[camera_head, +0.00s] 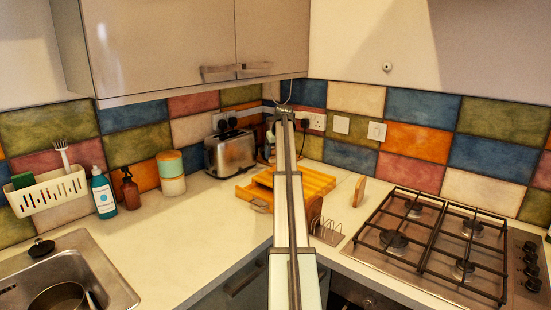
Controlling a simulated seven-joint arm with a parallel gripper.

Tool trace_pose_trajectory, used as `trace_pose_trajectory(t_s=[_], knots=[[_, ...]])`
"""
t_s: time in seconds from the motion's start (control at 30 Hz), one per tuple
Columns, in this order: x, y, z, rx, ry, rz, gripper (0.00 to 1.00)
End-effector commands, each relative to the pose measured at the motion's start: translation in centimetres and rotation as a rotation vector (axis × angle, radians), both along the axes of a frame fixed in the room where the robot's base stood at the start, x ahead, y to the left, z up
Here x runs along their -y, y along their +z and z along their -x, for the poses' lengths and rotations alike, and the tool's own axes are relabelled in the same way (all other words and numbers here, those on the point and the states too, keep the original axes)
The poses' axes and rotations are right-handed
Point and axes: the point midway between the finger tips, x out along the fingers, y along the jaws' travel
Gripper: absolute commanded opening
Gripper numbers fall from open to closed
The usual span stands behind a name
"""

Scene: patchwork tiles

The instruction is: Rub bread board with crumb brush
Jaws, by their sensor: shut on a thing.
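The bread board (312,181) looks like a slatted, orange-brown wooden piece. It lies on the counter near the corner, with my arm crossing in front of its middle. A small greyish piece shows at its front left edge; I cannot tell whether it is the crumb brush or part of the board. A darker brown rounded piece is partly hidden by my arm at the board's right front. I cannot pick out the crumb brush with certainty.
A toaster (229,153) stands left of the board. A wire toast rack (328,232) and an upright wooden piece (358,191) stand to its right, before the gas hob (440,245). A canister (171,173), bottles and the sink (90,262) are at left. The left counter is mostly clear.

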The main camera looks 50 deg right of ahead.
Motion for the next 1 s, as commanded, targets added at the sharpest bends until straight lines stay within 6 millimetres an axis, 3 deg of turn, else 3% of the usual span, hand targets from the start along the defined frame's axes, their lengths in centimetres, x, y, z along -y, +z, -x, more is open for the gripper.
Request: trace_pose_trajectory(t_s=[0.27,0.9,1.0], knots=[[-0.1,-1.7,0.1,-0.002,0.007,-0.001,0.45],[-0.1,-7.9,0.1,-0.002,0.008,-0.001,0.45],[-0.1,-7.7,1.2,-0.001,0.005,0.0,0.45]])
